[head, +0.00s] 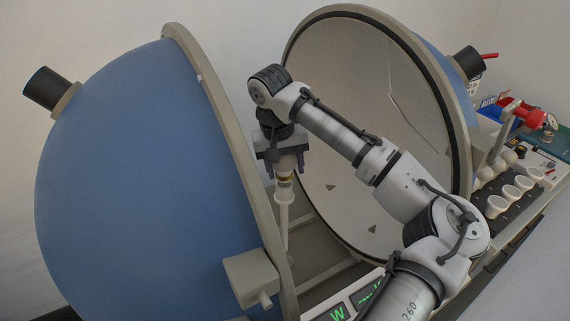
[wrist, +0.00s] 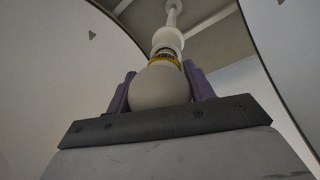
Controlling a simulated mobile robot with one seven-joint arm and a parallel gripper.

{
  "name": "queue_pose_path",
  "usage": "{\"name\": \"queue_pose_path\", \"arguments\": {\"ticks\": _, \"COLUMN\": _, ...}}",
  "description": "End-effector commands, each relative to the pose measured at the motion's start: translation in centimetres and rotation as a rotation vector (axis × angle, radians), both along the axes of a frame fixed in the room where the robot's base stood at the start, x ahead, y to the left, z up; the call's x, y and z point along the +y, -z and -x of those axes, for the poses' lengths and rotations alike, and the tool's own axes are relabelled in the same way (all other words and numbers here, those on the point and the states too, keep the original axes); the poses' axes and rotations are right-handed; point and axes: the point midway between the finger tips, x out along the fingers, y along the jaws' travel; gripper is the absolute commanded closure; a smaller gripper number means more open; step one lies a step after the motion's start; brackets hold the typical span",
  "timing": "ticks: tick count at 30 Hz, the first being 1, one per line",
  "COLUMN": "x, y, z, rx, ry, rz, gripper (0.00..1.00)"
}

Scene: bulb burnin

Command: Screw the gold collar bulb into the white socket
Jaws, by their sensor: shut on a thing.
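My gripper (head: 285,164) is inside the opened sphere, pointing down, shut on the bulb. In the wrist view its purple fingers press both sides of the white round bulb (wrist: 159,88). The bulb's gold collar (wrist: 165,53) shows beyond the globe, and also in the head view (head: 285,179) just below the fingers. The white socket (wrist: 168,37) stands on a thin post (head: 283,215), in line with the bulb. The collar end meets the socket's mouth; how deep the base sits in it is hidden.
Blue sphere halves stand left (head: 130,180) and right (head: 350,110) of my gripper, their rims close to my arm. At the right, a bench holds a dark rack (head: 515,208) with several white cups and bulbs. Green-lit displays (head: 338,313) are at the bottom.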

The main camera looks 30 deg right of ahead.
Motion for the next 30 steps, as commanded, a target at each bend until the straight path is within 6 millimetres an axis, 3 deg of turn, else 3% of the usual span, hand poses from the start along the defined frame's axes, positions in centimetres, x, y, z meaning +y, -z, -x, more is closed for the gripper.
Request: {"name": "queue_pose_path", "arguments": {"ticks": 30, "x": 0.33, "y": -0.01, "z": 0.16, "rx": -0.001, "ry": 1.383, "rz": -0.004, "gripper": 0.70}}
